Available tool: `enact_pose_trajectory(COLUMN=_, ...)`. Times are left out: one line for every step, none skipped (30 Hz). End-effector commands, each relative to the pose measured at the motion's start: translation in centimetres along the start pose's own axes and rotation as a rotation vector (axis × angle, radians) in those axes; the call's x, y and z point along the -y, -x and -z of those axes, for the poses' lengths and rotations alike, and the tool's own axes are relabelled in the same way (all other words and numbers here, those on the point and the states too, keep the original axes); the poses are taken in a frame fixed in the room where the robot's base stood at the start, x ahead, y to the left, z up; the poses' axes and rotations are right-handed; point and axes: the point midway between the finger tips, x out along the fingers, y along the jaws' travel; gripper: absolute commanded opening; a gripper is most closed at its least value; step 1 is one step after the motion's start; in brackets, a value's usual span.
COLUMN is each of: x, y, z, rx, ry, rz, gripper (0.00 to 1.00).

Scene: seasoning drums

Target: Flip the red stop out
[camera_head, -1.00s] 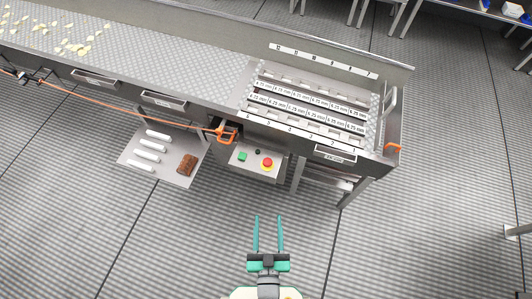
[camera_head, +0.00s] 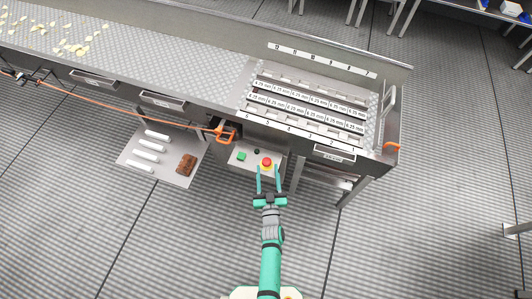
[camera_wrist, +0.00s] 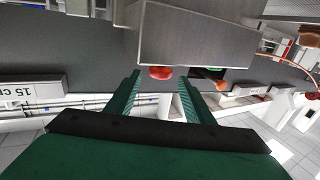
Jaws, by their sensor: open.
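A red mushroom button (camera_head: 266,162) on a yellow base sits on the grey control panel (camera_head: 241,166) under the front of the steel counter. My gripper (camera_head: 268,173) is open and empty, with its two teal fingers reaching toward the panel and their tips around the red button's near side. In the wrist view the red button (camera_wrist: 160,72) shows between the fingertips of my gripper (camera_wrist: 160,82), beside the grey box face. I cannot tell whether the fingers touch the button. A green button (camera_head: 241,156) and a small black knob (camera_head: 257,151) sit left of it.
An orange handle (camera_head: 226,134) with a cord hangs on the counter edge just above the panel. A low shelf (camera_head: 150,170) with white rolls and a brown block (camera_head: 187,164) is at left. A steel table leg (camera_head: 298,176) stands close right of the panel. The floor in front is clear.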

Motion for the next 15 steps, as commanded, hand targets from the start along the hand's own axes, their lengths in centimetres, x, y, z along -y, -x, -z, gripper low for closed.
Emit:
enact_pose_trajectory(x=-0.1, y=-1.0, z=0.1, rx=-0.002, ry=0.000, rz=0.000, gripper=0.48)
enact_pose_trajectory(x=0.0, y=-1.5, z=0.1, rx=-0.002, ry=0.000, rz=0.000, gripper=0.48)
enact_pose_trajectory(x=0.0, y=-2.2, z=0.1, rx=-0.003, ry=0.000, rz=-0.001, gripper=0.48)
enact_pose_trajectory(x=0.0, y=-2.8, z=0.1, rx=-0.002, ry=0.000, rz=0.000, gripper=0.48)
enact_pose_trajectory(x=0.0, y=-3.3, z=0.1, rx=-0.001, ry=0.000, rz=0.000, gripper=0.48)
enact_pose_trajectory(x=0.0, y=-4.0, z=0.1, rx=-0.002, ry=0.000, rz=0.000, gripper=0.48)
enact_pose_trajectory(x=0.0, y=-4.5, z=0.1, rx=-0.001, ry=0.000, rz=0.000, gripper=0.48)
enact_pose_trajectory(x=0.0, y=-5.0, z=0.1, rx=-0.001, ry=0.000, rz=-0.001, gripper=0.48)
enact_pose_trajectory(x=-0.1, y=-5.6, z=0.1, rx=-0.001, ry=0.000, rz=-0.001, gripper=0.48)
enact_pose_trajectory(x=-0.1, y=-6.1, z=0.1, rx=-0.001, ry=0.000, rz=-0.001, gripper=0.48)
enact_pose_trajectory(x=-0.1, y=-6.5, z=0.1, rx=-0.001, ry=0.000, rz=-0.001, gripper=0.48)
enact_pose_trajectory(x=0.0, y=-7.0, z=0.1, rx=-0.001, ry=0.000, rz=0.000, gripper=0.48)
enact_pose_trajectory(x=0.0, y=-7.3, z=0.1, rx=-0.001, ry=0.000, rz=0.000, gripper=0.48)
enact_pose_trajectory(x=0.0, y=-7.6, z=0.1, rx=-0.001, ry=0.000, rz=0.000, gripper=0.48)
enact_pose_trajectory(x=0.0, y=-8.0, z=0.0, rx=0.000, ry=0.000, rz=0.000, gripper=0.48)
